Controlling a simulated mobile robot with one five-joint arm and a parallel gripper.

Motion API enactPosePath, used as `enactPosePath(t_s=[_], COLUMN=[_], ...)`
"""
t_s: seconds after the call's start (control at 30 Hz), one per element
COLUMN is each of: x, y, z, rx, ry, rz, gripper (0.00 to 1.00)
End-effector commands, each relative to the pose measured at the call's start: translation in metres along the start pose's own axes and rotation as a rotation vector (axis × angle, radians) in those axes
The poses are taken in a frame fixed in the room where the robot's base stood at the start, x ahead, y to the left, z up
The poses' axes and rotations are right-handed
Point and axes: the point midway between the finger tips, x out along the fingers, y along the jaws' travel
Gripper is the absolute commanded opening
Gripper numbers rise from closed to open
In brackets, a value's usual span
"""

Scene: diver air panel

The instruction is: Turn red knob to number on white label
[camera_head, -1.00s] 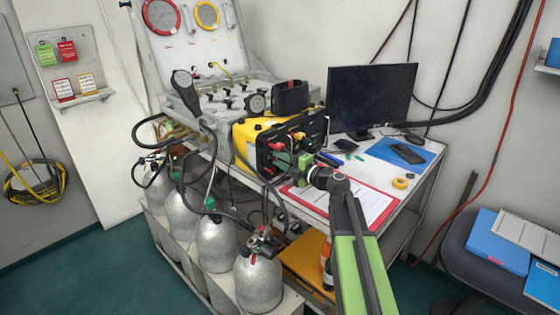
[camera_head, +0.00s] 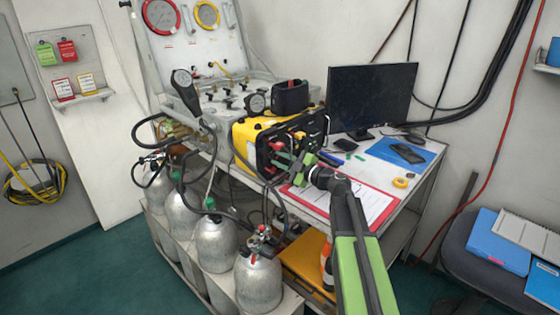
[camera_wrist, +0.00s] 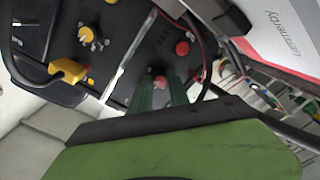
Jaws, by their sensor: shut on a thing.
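The black control panel (camera_head: 276,150) is the front of a yellow case (camera_head: 250,131) on the bench. In the wrist view, a red knob (camera_wrist: 160,82) on the panel sits between the green fingertips of my gripper (camera_wrist: 161,90). My gripper (camera_head: 295,166) is shut on this knob, and the fingers hide part of it. A second red round control (camera_wrist: 182,47) sits just beyond it. The knob's pointer, the numbers and the white label's text cannot be read in these views.
A yellow knob (camera_wrist: 87,36) and a yellow plug (camera_wrist: 68,70) are on the same panel. A cable loops close to the right finger. A clipboard (camera_head: 377,209) lies below my wrist. A monitor (camera_head: 371,97) stands behind, and gas cylinders (camera_head: 258,281) stand below left.

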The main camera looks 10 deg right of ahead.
Motion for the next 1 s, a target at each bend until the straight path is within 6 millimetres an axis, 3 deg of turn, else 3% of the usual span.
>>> enactPosePath(t_s=[0.57,0.6,0.73,1.0], x=[-0.0011,-0.0011,-0.0008,0.0001], y=[-0.0026,-0.0025,-0.0018,-0.0015], z=[0.0004,0.0004,0.0004,-0.0006], rx=[0.024,0.024,0.025,0.026], ry=[0.000,0.000,0.000,0.001], rz=[-0.007,-0.006,-0.004,-0.002], gripper=[0.00,0.27,0.43,0.43])
